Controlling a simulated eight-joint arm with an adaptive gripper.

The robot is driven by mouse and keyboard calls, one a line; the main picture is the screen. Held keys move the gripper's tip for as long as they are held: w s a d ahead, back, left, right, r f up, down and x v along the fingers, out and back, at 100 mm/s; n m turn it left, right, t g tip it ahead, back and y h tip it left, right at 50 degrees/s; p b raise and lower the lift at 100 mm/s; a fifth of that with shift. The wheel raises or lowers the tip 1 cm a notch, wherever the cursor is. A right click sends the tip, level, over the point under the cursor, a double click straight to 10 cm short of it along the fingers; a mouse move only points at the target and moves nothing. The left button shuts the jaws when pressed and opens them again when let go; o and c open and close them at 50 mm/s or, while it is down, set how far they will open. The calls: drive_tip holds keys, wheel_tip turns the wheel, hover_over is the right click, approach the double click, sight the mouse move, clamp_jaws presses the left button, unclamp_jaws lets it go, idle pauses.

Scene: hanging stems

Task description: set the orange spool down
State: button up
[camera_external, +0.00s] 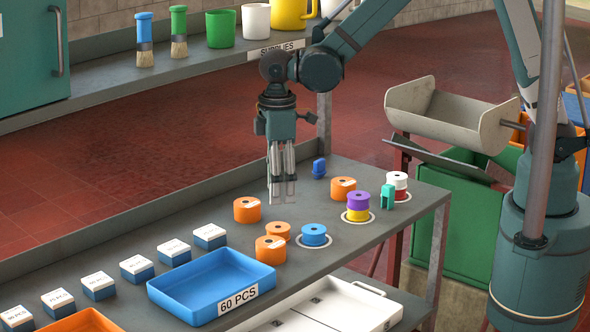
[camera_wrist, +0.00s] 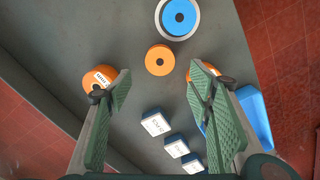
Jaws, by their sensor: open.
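Several orange spools stand on the grey table; which one the task means cannot be told. One stands alone at the left (camera_external: 247,210), one farther back at the right (camera_external: 343,188), a smaller-looking one in the middle (camera_external: 278,231) and one near the blue tray (camera_external: 270,250). My gripper (camera_external: 283,193) points down above the table, fingers apart and empty. In the wrist view, one orange spool (camera_wrist: 160,60) shows beyond the gap between the fingers (camera_wrist: 158,82). Another orange spool (camera_wrist: 97,80) is partly behind the left finger, and a third is mostly hidden behind the right finger.
A blue spool (camera_external: 314,235) sits on a white ring. A purple spool (camera_external: 358,199) is stacked on a yellow one (camera_external: 358,215), and a white spool (camera_external: 397,180) on a red one. A blue tray (camera_external: 200,292) and a row of small boxes (camera_external: 174,252) occupy the front left.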

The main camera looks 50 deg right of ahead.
sight(278, 226)
drive_tip(key=shift+r, duration=0.6)
drive_tip(key=shift+c, duration=1.2)
drive_tip(key=shift+f, duration=0.1)
drive_tip(key=f+n, duration=0.1)
drive_tip(key=n, duration=0.2)
drive_tip(key=f+n+y, duration=0.1)
drive_tip(key=n, duration=0.2)
drive_tip(key=d+f+n, duration=0.1)
drive_tip(key=n, duration=0.2)
drive_tip(key=shift+w+d+f, duration=0.1)
drive_tip(key=shift+w+f, duration=0.15)
drive_tip(key=shift+f, duration=0.1)
drive_tip(key=shift+f, duration=0.1)
drive_tip(key=shift+f, duration=1.2)
